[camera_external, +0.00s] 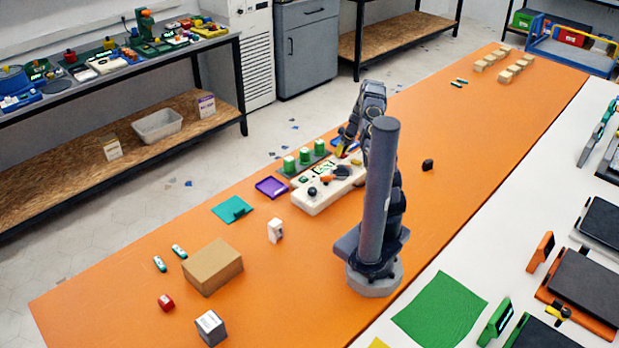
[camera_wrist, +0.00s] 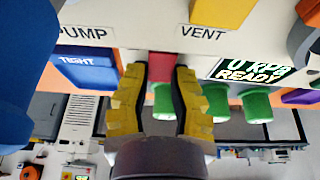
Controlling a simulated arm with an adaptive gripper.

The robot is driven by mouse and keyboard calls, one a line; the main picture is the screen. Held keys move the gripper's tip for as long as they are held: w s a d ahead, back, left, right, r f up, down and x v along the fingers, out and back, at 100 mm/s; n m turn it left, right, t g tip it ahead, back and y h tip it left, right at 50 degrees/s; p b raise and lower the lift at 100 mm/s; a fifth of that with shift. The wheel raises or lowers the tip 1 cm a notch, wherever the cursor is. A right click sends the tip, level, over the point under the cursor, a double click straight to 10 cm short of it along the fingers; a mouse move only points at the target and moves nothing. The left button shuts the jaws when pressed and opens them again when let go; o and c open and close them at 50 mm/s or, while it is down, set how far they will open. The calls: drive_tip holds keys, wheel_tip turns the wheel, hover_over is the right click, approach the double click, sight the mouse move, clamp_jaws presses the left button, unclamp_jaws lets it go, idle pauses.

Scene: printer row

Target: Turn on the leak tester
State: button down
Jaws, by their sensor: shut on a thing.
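The leak tester is a cream box (camera_external: 318,198) on the orange bench, with dark and orange knobs on top. In the wrist view its cream panel (camera_wrist: 140,33) carries PUMP and VENT labels and a lit display (camera_wrist: 252,69) reading "READY". My gripper (camera_wrist: 161,72), with yellow and black fingers, is at the panel's edge between the two labels. Its fingertips close on both sides of a small red part (camera_wrist: 161,66) at that edge. The red part's full shape is hidden. In the external view my gripper (camera_external: 343,150) is over the tester's far right end, partly hidden by my arm.
A rack with several green cylinders (camera_external: 304,155) stands just behind the tester. A purple tray (camera_external: 271,187), a teal plate (camera_external: 228,208) and a cardboard box (camera_external: 212,266) lie to the left. A blue block marked TIGHT (camera_wrist: 85,68) is near my fingers. The bench is mostly clear at right.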

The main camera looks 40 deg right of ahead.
drive_tip(key=c, duration=0.8)
unclamp_jaws()
drive_tip(key=shift+s+f, duration=0.1)
drive_tip(key=shift+s, duration=0.05)
drive_tip(key=shift+r, duration=0.35)
drive_tip(key=v, duration=1.1)
drive_tip(key=shift+r, duration=0.15)
drive_tip(key=shift+s, duration=0.1)
